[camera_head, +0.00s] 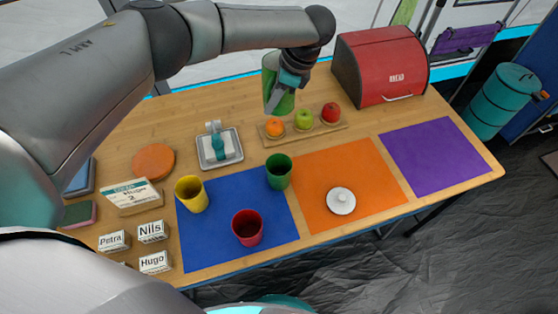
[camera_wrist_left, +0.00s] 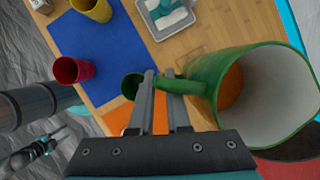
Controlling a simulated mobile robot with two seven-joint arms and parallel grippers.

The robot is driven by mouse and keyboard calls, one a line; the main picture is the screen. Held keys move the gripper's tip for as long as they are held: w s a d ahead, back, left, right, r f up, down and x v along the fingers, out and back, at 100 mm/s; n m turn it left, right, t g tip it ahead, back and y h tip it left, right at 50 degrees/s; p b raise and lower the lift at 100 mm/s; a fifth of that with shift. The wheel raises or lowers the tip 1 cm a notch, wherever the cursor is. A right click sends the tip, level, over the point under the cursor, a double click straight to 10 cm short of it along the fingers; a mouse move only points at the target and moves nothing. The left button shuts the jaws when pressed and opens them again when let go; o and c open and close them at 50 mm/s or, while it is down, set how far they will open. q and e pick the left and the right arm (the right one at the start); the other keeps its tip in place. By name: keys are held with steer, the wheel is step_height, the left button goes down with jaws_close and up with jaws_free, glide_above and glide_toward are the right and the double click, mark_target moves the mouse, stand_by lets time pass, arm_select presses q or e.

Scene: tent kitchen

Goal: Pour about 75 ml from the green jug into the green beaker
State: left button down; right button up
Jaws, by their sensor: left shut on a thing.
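My left gripper (camera_head: 291,79) is shut on the green jug (camera_head: 272,92) and holds it in the air above the back of the table, near the fruit. In the left wrist view the fingers (camera_wrist_left: 160,88) close on the handle of the jug (camera_wrist_left: 198,88). The jug's pale inside shows there, with an orange-brown area deep in it. The green beaker (camera_head: 279,175) stands upright at the blue mat's right edge, in front of and below the jug. It also shows in the left wrist view (camera_wrist_left: 131,88), partly behind the fingers.
A yellow cup (camera_head: 191,196) and a red cup (camera_head: 247,230) stand on the blue mat (camera_head: 210,242). A fruit tray (camera_head: 330,128) lies behind the beaker. A red bread box (camera_head: 380,65) stands back right.

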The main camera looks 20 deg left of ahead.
arm_select(q)
steer(key=w+a+f+m+t+h+p, duration=0.1)
steer(key=a+f+m+t+h+p, duration=0.1)
steer(key=a+f+m, duration=0.3)
steer(key=w+a+f+m+t+h+p, duration=0.1)
steer(key=a+f+m, duration=0.4)
steer(key=m, duration=0.7)
steer(key=shift+w+a+t+h+p, duration=0.4)
steer(key=shift+w+a+t+p, duration=0.35)
steer(key=shift+t, duration=0.25)
steer(key=shift+d, duration=0.1)
